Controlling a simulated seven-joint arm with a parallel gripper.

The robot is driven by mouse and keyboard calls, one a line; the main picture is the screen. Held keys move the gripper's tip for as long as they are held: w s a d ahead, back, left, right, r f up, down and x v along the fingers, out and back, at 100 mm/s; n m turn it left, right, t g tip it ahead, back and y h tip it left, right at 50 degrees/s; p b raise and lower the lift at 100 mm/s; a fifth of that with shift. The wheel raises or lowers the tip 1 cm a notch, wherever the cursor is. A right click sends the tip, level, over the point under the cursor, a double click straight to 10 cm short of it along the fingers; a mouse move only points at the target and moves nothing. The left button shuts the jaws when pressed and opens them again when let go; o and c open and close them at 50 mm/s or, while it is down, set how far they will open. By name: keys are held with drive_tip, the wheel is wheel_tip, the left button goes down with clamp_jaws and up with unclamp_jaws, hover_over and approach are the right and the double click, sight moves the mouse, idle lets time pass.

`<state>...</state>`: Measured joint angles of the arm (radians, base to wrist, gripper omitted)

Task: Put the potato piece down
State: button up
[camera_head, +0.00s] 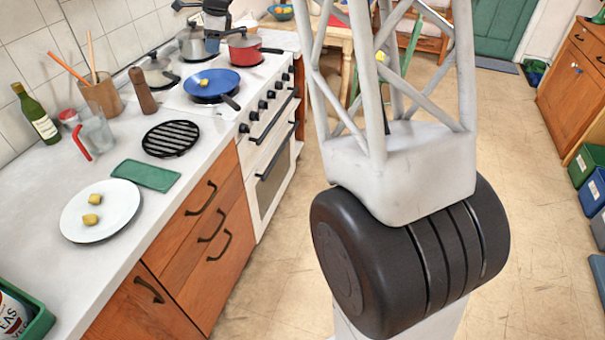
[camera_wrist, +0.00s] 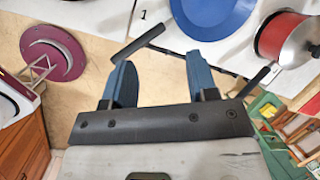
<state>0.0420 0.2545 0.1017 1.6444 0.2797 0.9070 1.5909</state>
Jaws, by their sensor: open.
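My gripper (camera_wrist: 159,62) is open, with two blue fingers apart and nothing between them in the wrist view. In the head view my gripper (camera_head: 212,46) is small, above the stove near the blue pan. A yellowish potato piece (camera_head: 204,83) lies in the blue frying pan (camera_head: 225,80) on the stove, apart from the fingers. The pan's rim part also shows at the top of the wrist view (camera_wrist: 212,14), with no potato visible there. Two more potato pieces (camera_head: 95,199) (camera_head: 90,219) lie on a white plate (camera_head: 122,213) on the counter.
A red pot (camera_head: 243,50) stands beside the pan, and grey pots (camera_head: 195,45) stand behind. A black trivet (camera_head: 171,138), green cloth (camera_head: 146,175), pepper mill (camera_head: 143,92), glass jug (camera_head: 95,130) and bottle (camera_head: 37,115) occupy the counter. The floor (camera_head: 540,230) is mostly clear.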

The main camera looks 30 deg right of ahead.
drive_tip(key=s+r+n, duration=0.2)
drive_tip(key=s+n, duration=0.1)
drive_tip(key=s, duration=0.7)
drive_tip(key=s+r+n+h, duration=0.15)
drive_tip(key=s+n, duration=0.25)
drive_tip(key=s, duration=0.6)
drive_tip(key=s+r+n, duration=0.2)
drive_tip(key=s+n, duration=0.1)
drive_tip(key=s, duration=0.7)
drive_tip(key=s+f+n, duration=0.4)
drive_tip(key=s+n, duration=0.1)
drive_tip(key=s, duration=0.9)
drive_tip(key=s+f+n, duration=0.4)
drive_tip(key=s+n, duration=0.1)
drive_tip(key=s, duration=0.9)
drive_tip(key=shift+s+d+f+h, duration=0.2)
drive_tip(key=shift+s+d+h, duration=0.1)
drive_tip(key=shift+h, duration=0.15)
